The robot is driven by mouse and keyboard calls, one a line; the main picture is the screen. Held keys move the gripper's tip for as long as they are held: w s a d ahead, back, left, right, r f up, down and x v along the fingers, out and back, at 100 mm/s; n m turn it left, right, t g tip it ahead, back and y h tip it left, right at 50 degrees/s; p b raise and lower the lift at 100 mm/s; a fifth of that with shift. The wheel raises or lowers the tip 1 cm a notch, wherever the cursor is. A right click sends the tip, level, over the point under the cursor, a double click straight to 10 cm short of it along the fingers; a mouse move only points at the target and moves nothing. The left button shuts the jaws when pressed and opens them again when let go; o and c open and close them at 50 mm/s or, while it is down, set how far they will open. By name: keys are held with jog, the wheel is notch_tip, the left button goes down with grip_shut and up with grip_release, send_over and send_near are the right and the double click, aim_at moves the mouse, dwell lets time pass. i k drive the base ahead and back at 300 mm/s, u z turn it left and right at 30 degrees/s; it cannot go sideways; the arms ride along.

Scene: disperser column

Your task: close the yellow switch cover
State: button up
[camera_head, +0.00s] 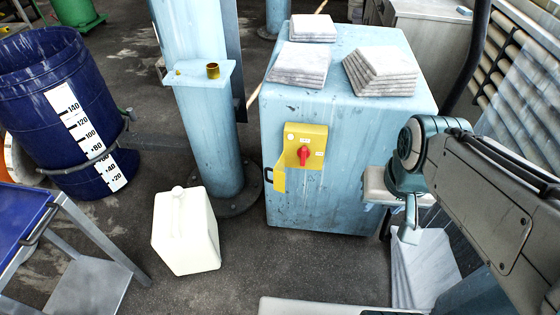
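The yellow switch box (316,134) is mounted on the front of the blue cabinet, with a red knob (303,154) in its middle. A yellow cover flap (280,177) stands out at the box's left edge, swung open, so the knob is exposed. My gripper (410,236) points down at the cabinet's right side, well to the right of the switch and apart from it. It is small and partly merged with the arm, so its fingers cannot be made out. I see nothing held in it.
The blue cabinet (350,190) carries stacks of grey-white sacks (381,70). A blue column (205,130) stands left of it, with a white canister (184,232) on the floor in front. A blue barrel (40,130) is at far left. Floor before the switch is clear.

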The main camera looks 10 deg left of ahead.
aim_at(278, 181)
jog(key=u, duration=0.05)
jog(key=k, duration=1.1)
jog(key=u, duration=1.45)
jog(key=i, duration=1.9)
jog(key=z, duration=2.1)
jog(key=i, duration=0.5)
jog(key=u, duration=0.05)
